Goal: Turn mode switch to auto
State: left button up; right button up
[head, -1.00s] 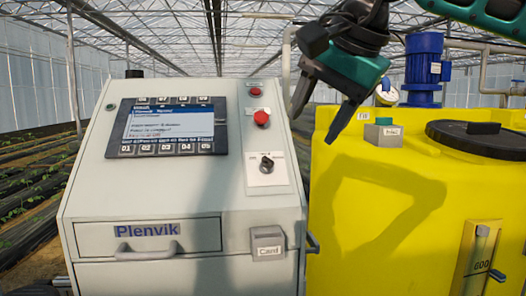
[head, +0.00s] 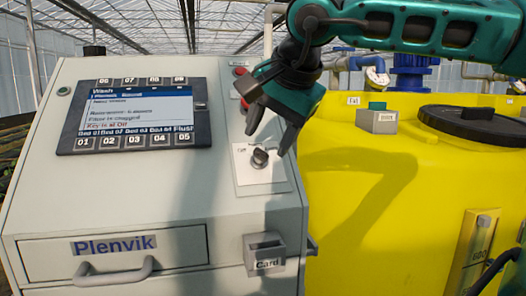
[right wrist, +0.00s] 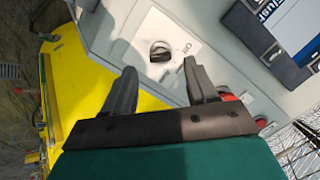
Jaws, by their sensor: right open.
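The mode switch (head: 260,158) is a dark rotary knob on a white plate (head: 262,180) on the sloped face of the grey cabinet. It also shows in the right wrist view (right wrist: 160,52), beyond the fingertips. My right gripper (head: 268,142) is open and empty, just above the knob and apart from it, with its fingers pointing down toward the plate. Its two fingers (right wrist: 160,78) also show in the right wrist view. My left gripper is not in view.
The cabinet has a screen (head: 140,112) with keys, a red button (head: 240,71) partly behind my gripper, a drawer handle (head: 113,272) and a card holder (head: 264,254). A yellow tank (head: 350,220) stands at the right, with a grey box with a green button (head: 377,120) on it.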

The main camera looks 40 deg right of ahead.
aim_at(263, 152)
jog(key=x, duration=0.3)
jog(key=shift+w+f, duration=0.25)
jog(key=shift+w+d+f, duration=0.15)
jog(key=shift+w+f, duration=0.05)
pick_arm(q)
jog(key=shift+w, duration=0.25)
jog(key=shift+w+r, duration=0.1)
